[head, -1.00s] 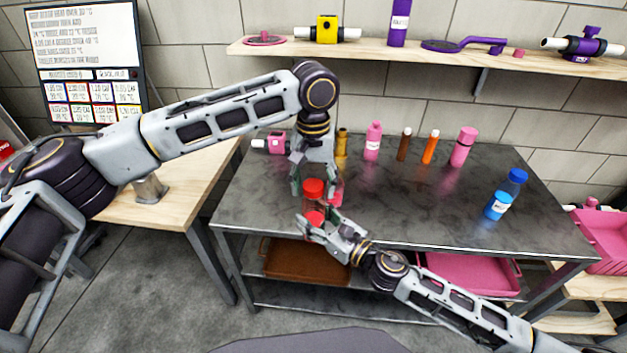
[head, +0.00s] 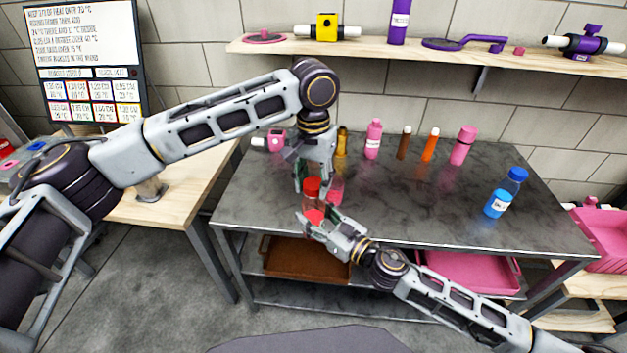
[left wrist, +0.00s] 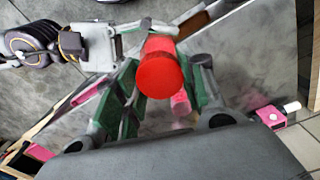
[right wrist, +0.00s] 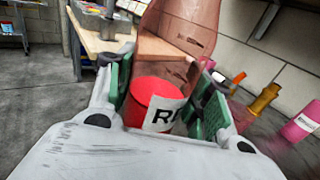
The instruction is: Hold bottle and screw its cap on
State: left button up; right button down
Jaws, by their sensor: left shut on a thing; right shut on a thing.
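A bottle (head: 314,217) with a clear reddish upper body and a solid red lower part stands upright near the table's front left edge. Its lower part, with a white label, shows between the fingers in the right wrist view (right wrist: 150,100). My right gripper (head: 320,221) is shut on this lower part from the front. The red cap (head: 312,187) is at the bottle's top; it also shows in the left wrist view (left wrist: 161,75). My left gripper (head: 312,180) points down from above and is shut on the cap. The seam between cap and neck is hidden.
A pink bottle (head: 336,190) stands close behind the held bottle. Several bottles, including an orange one (head: 430,147) and a blue one (head: 506,192), stand farther back and right. The middle of the dark table (head: 430,205) is clear. A shelf (head: 400,57) runs above.

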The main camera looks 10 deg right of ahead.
pick_arm(q)
jog(key=m, duration=1.1)
jog(key=shift+m, duration=0.4)
jog(key=o, duration=1.2)
jog(key=shift+r, duration=0.1)
jog(key=shift+r, duration=5.85)
jog(key=shift+w+f, duration=0.1)
jog(key=shift+w, duration=0.05)
